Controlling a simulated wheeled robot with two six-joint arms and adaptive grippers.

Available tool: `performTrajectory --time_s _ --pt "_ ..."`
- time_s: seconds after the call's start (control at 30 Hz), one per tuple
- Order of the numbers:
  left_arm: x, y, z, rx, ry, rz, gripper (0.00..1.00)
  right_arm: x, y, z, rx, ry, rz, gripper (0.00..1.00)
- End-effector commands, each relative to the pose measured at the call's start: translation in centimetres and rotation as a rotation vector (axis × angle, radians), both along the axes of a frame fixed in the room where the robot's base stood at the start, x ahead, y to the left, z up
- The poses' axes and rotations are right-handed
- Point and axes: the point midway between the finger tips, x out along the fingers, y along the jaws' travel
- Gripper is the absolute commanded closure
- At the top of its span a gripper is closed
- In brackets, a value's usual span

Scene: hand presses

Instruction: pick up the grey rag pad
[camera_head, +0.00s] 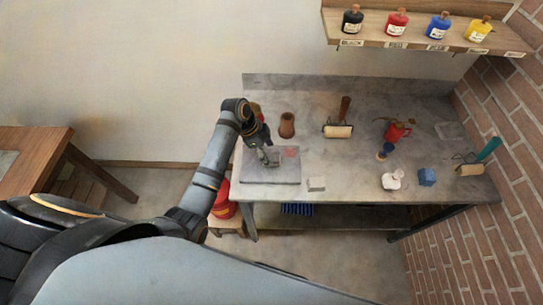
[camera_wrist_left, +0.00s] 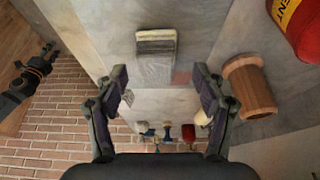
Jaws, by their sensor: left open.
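The grey rag pad (camera_wrist_left: 155,62) shows in the left wrist view as a small grey block with a lighter striped band along its upper end. It lies on a pale grey surface. My left gripper (camera_wrist_left: 161,84) is open, one finger on each side of the picture, with the pad ahead between them and slightly left of centre. Nothing is held. In the head view my left gripper (camera_head: 267,157) is over the grey slab (camera_head: 262,178) at the bench's left end, and it hides part of what lies there. A black arm part, probably my right one, shows small in the left wrist view.
A brown wooden cup (camera_head: 287,125) stands close to the left gripper. A red can (camera_wrist_left: 300,28) is near it in the wrist view. A pale block (camera_head: 316,184) lies right of the slab. A brayer (camera_head: 338,130), red oil can (camera_head: 397,131) and blue block (camera_head: 427,177) stand farther right.

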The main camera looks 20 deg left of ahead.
Motion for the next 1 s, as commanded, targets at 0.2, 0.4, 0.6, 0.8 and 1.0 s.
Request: performTrajectory --time_s 0.2,0.4,0.6,0.8,1.0 --pt "0.1 -1.2 -2.4 -0.001 0.002 0.0 0.3 -0.3 0.0 1.0 0.0 0.004 0.0 0.6" --pt "0.1 -1.2 -2.6 0.0 0.0 0.0 0.3 -0.7 0.0 0.8 0.0 0.011 -0.001 0.6" --pt "0.2 -1.2 -2.5 0.0 0.0 0.0 0.55 -0.7 0.0 0.8 0.0 0.012 -0.001 0.6" --pt "0.2 -1.2 -2.5 0.0 0.0 0.0 0.82 -0.8 0.0 0.8 0.0 0.012 0.0 0.6" --pt "0.2 -1.1 -2.5 0.0 -0.001 0.0 0.91 -0.8 0.0 0.8 0.0 0.012 0.0 0.6"
